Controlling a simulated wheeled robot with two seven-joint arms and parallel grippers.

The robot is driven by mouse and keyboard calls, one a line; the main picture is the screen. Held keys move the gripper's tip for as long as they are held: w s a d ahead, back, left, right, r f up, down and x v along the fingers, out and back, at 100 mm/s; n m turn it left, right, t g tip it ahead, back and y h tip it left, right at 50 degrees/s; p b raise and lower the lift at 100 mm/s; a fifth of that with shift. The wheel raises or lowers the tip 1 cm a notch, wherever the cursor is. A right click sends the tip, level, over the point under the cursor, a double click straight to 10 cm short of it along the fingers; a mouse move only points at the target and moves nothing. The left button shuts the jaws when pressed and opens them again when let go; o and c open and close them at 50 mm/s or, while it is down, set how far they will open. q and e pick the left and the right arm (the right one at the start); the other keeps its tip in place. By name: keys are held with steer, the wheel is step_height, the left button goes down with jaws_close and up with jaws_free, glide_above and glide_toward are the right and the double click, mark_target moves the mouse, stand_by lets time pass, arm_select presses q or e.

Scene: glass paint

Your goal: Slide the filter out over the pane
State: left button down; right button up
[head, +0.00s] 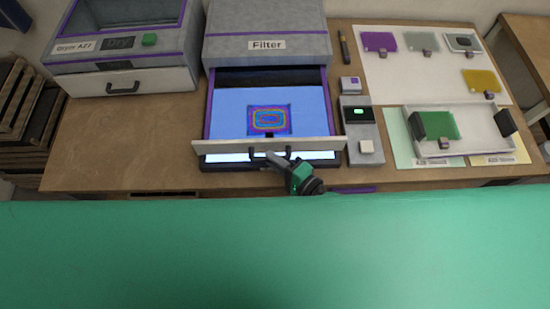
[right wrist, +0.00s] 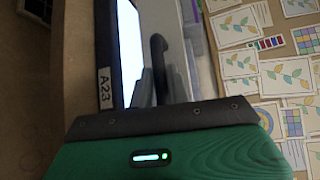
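The filter (head: 228,105) is a bluish sheet in a purple-edged frame, slid forward out of the grey housing labelled "Filter" (head: 300,45). A small pane with rainbow-coloured rings (head: 269,121) shows through it. The filter's pale front bar (head: 215,146) carries a dark handle (head: 288,152), which also shows in the right wrist view (right wrist: 159,50). My right gripper (head: 275,158) is at this handle, its fingers closed around it. The fingertips are partly hidden in both views. My left gripper is not in view.
A lit white panel (head: 230,158) lies under the front bar. A dryer (head: 120,50) stands at the left. A small grey device (head: 358,125) is close at the right. A tray (head: 475,125) and coloured swatches (head: 380,41) lie farther right. The table's left part is clear.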

steer(key=o, duration=0.3)
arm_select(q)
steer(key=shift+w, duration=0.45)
